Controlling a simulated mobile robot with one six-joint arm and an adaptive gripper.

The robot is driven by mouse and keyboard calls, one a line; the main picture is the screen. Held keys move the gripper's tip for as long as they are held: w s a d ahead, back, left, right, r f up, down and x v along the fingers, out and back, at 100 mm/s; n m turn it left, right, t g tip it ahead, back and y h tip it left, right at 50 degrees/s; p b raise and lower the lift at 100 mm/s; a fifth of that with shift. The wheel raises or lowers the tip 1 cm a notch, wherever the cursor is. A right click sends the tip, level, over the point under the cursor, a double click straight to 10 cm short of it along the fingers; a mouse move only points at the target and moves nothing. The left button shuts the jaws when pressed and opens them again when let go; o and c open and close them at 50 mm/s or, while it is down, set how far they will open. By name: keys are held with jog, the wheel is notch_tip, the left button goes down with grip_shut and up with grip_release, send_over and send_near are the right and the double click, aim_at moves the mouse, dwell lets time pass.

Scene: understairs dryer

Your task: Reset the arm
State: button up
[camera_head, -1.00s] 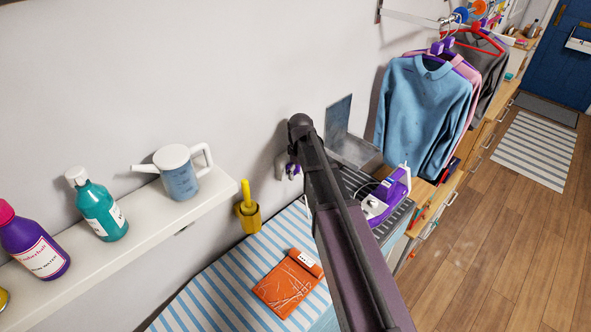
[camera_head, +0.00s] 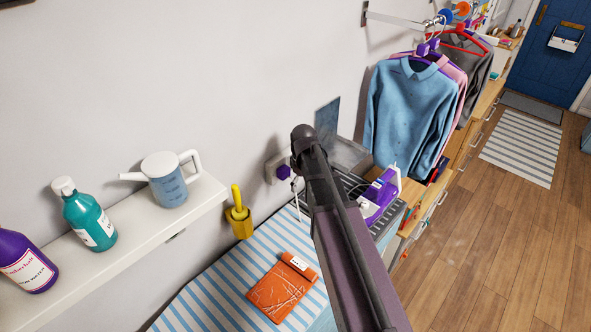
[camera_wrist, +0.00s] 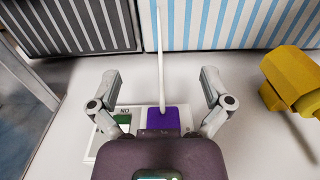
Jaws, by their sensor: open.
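My gripper (camera_wrist: 160,88) is open and empty, its two grey fingers spread apart in the wrist view. Between and beyond them is a white wall socket (camera_wrist: 98,148) with a purple plug (camera_wrist: 163,119) in it and a pale cord running from the plug. A green switch (camera_wrist: 123,121) marked ON, seen upside down, sits beside the plug. In the head view, the socket (camera_head: 271,171) and plug (camera_head: 284,172) show just left of my arm. My arm crosses the middle of that view and hides the gripper.
An orange packet (camera_head: 281,290) lies on the striped cover (camera_head: 215,284). A yellow holder (camera_head: 239,222) hangs on the wall. A shelf (camera_head: 130,246) carries bottles and a watering can (camera_head: 169,178). Shirts (camera_head: 408,115) hang behind.

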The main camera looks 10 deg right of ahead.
jog(key=s+a+m, duration=0.3)
jog(key=s+m, duration=0.3)
jog(key=s, duration=0.8)
jog(key=shift+s+a+m, duration=0.25)
jog(key=shift+s+m, duration=0.05)
jog(key=shift+m, duration=0.1)
dwell(1.4)
